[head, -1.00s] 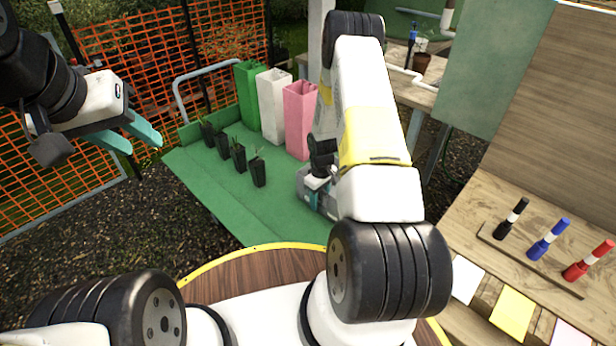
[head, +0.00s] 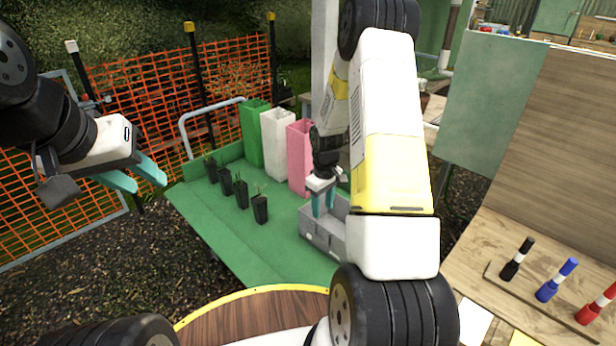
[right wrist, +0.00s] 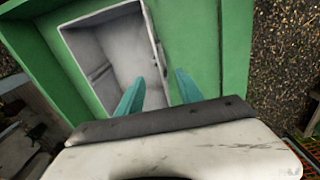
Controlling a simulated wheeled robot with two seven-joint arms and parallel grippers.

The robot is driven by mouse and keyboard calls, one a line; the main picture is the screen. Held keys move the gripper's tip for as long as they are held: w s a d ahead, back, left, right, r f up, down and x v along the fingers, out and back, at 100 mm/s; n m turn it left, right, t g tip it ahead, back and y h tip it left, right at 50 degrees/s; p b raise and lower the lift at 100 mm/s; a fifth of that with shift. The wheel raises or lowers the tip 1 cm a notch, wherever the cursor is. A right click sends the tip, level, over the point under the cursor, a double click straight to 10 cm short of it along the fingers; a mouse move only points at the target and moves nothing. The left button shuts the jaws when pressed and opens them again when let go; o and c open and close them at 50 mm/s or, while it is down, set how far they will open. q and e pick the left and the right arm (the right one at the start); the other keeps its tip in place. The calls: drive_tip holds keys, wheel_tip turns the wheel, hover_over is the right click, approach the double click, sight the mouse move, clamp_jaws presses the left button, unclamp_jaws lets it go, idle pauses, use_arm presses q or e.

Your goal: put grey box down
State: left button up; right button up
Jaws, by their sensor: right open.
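The grey box (head: 318,236) rests on the green tray-like bench (head: 215,215), near its right end and partly hidden behind my right arm. It is open-topped and looks empty in the right wrist view (right wrist: 118,45). My left gripper (head: 143,178) is open and empty, in the air left of the bench.
Green, white (head: 279,145) and pink (head: 300,158) tall containers stand along the bench's back. Several small black plant pots (head: 241,192) stand in a row left of the box. Free green surface lies between pots and box. A wooden table with markers (head: 517,259) is at right.

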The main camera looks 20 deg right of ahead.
drive_tip(key=s+a+r+m+t, duration=0.1)
drive_tip(key=s+a+r+t, duration=0.15)
drive_tip(key=r, duration=0.95)
drive_tip(key=s+a+r+m+t, duration=0.15)
drive_tip(key=s+r, duration=0.25)
drive_tip(key=r, duration=0.7)
drive_tip(key=s+a+r+m+t+y, duration=0.1)
drive_tip(key=s+a+r, duration=0.1)
drive_tip(key=s+r, duration=0.4)
drive_tip(key=s+a+r+m+t+y, duration=0.1)
drive_tip(key=s+a+r, duration=0.2)
drive_tip(key=s, duration=0.8)
wheel_tip(320, 180, up, 3)
drive_tip(key=shift+s+f+m, duration=0.1)
drive_tip(key=shift+s+m, duration=0.25)
drive_tip(key=shift+s, duration=0.05)
